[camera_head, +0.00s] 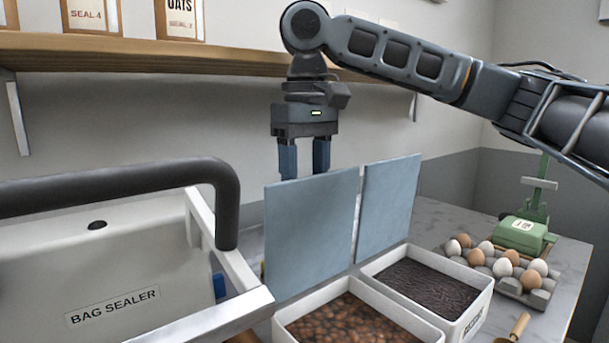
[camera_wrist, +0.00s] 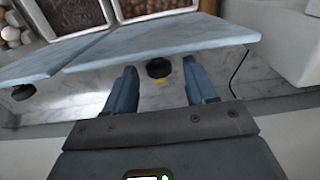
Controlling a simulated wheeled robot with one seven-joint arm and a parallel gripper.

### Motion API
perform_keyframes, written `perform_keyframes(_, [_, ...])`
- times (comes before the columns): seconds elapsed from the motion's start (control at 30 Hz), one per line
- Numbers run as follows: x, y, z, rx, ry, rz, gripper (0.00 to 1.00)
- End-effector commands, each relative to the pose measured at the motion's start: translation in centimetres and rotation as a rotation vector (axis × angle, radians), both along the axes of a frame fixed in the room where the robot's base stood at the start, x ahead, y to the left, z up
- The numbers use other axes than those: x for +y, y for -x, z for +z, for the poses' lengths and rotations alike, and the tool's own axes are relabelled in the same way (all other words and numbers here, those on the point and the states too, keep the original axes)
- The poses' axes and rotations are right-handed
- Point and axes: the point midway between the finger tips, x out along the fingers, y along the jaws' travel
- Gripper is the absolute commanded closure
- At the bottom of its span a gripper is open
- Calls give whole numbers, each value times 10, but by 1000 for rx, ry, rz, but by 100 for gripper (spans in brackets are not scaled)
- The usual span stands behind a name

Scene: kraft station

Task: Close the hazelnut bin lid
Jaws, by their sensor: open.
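The hazelnut bin (camera_head: 278,330) is a white box of brown nuts at the bottom of the head view. Its blue-grey lid (camera_head: 311,232) stands open, nearly upright at the bin's back edge. In the wrist view the lid (camera_wrist: 165,40) crosses the upper picture, with the nuts beyond it. My gripper (camera_head: 304,170) points down behind the lid's top edge, fingers apart and empty. The lid hides the fingertips in the head view. In the wrist view my gripper (camera_wrist: 160,88) has its fingertips close to the lid; contact cannot be told.
A second bin (camera_head: 485,305) with dark sticks has its own lid (camera_head: 388,207) standing open on the right. A bag sealer (camera_head: 110,265) with a black handle stands close on the left. Eggs in a tray (camera_head: 540,297) and a green scale (camera_head: 525,232) are on the right. A shelf (camera_head: 180,50) is above.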

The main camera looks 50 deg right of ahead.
Motion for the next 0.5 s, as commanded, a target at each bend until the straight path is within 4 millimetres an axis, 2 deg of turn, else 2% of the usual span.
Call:
perform_keyframes(0.1, [0, 0, -7, 1, 0, -1, 44])
perform_keyframes(0.37, [0, 0, -9, 0, 0, 0, 44])
perform_keyframes(0.5, [0, 0, -8, 0, 0, 0, 56])
